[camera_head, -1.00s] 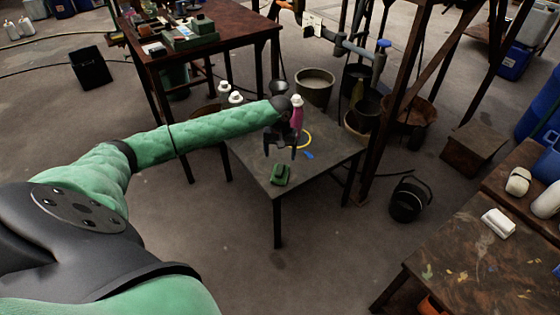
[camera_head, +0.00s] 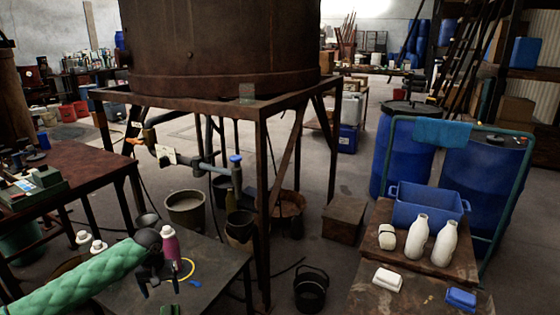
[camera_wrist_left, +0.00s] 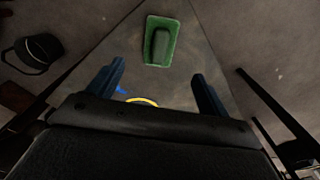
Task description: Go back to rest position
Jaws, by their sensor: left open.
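My left gripper (camera_head: 160,283) hangs above the small dark table (camera_head: 215,262) at the lower left of the head view. Its two fingers are apart with nothing between them. In the left wrist view the open fingers (camera_wrist_left: 155,88) also show. A green block-like item (camera_wrist_left: 160,42) with a darker raised top lies on the table beyond the fingers; only its edge shows in the head view. A pink bottle with a white cap (camera_head: 169,243) stands just behind the gripper. My right gripper is in neither current view.
A rusty vat (camera_head: 220,45) stands on a metal frame behind the table. A yellow ring (camera_head: 187,268) lies on the table. A black bucket (camera_head: 311,288) stands on the floor. At right, a bench holds a blue crate (camera_head: 425,206) and white bottles (camera_head: 445,242). Blue barrels (camera_head: 403,150) stand behind.

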